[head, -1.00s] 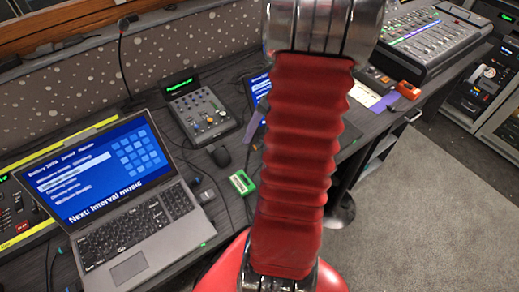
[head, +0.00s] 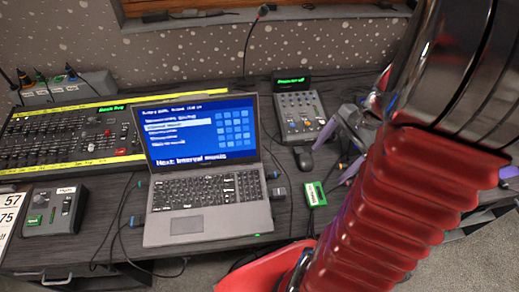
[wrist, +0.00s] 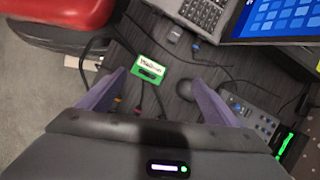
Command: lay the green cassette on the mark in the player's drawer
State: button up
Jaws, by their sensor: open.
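The green cassette (head: 315,194) lies flat on the dark desk, to the right of the laptop. In the wrist view the cassette (wrist: 149,68) shows its white label and lies ahead, near the space between the fingertips. My gripper (wrist: 159,77) is open and empty, with one purple finger on each side. In the head view my gripper (head: 340,150) is above the desk just right of the cassette, partly hidden by my arm. I cannot make out the player's drawer or its mark in the current frames.
The open laptop (head: 207,192) stands left of the cassette. A mouse (head: 304,160) and a small mixer (head: 299,116) are behind it. Cables run across the desk around the cassette. A wide fader desk (head: 75,132) and a small box (head: 52,211) are at the left.

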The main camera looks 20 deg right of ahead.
jog(key=a+r+n+t+h, duration=0.2)
jog(key=a+r+n, duration=0.5)
jog(key=a, duration=0.4)
jog(key=a+r+n+t+h, duration=0.2)
jog(key=a+r+n, duration=0.6)
jog(key=a+n, duration=0.2)
jog(key=shift+a+t, duration=0.3)
jog(key=shift+a, duration=0.45)
jog(key=shift+c, duration=0.3)
